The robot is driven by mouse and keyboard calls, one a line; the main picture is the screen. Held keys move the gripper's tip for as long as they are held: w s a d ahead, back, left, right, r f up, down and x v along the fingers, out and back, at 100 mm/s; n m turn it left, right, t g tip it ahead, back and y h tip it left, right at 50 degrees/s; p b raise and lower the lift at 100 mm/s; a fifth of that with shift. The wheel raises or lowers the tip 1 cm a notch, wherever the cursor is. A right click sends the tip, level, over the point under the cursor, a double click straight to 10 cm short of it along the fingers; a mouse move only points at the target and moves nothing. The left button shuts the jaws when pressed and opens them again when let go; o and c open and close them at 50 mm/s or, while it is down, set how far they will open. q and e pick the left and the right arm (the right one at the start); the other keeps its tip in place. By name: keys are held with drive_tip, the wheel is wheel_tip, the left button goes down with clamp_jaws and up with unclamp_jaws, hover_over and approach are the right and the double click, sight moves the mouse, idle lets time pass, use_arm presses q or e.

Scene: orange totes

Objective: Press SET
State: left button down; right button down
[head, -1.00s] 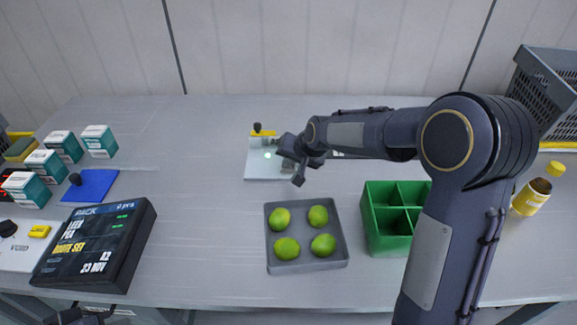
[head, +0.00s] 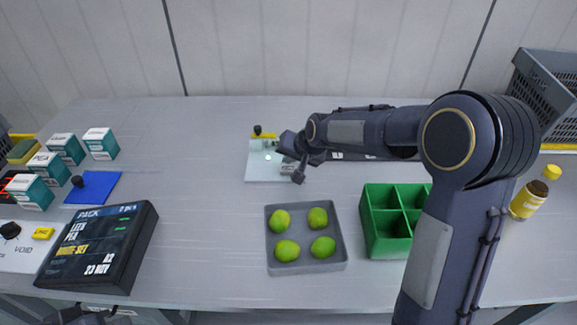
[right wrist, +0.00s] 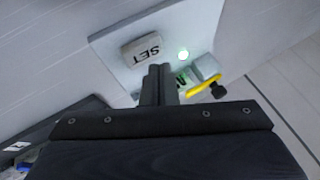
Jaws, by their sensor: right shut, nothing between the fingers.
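A white panel (head: 258,172) lies on the table, and in the right wrist view (right wrist: 118,50) it carries a pale grey button marked SET (right wrist: 143,50). A lit green lamp (right wrist: 183,54) is beside the button. My right gripper (head: 297,176) is shut and empty over the panel's right side. In the right wrist view its closed fingertips (right wrist: 158,72) are just beside the SET button; I cannot tell whether they touch it. A dark part of mine at the bottom left of the head view may be my left gripper; its jaws are not clear.
A grey tray of limes (head: 270,240) and a green divided box (head: 375,245) stand in front of the panel. A black display (head: 130,250), teal-and-white boxes (head: 100,143) and a blue mat (head: 100,188) are at left. A yellow-capped bottle (head: 527,200) is at right.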

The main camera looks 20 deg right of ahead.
sight(290, 170)
wheel_tip(290, 170, up, 5)
drive_tip(key=p, duration=0.4)
idle(0.4)
idle(0.5)
drive_tip(key=s+d+r, duration=0.4)
drive_tip(key=s+r, duration=0.1)
drive_tip(key=s, duration=0.5)
drive_tip(key=s+f+n+g+y, duration=0.1)
drive_tip(key=s+n, duration=0.2)
drive_tip(key=s, duration=2.2)
drive_tip(key=shift+a+f, duration=0.3)
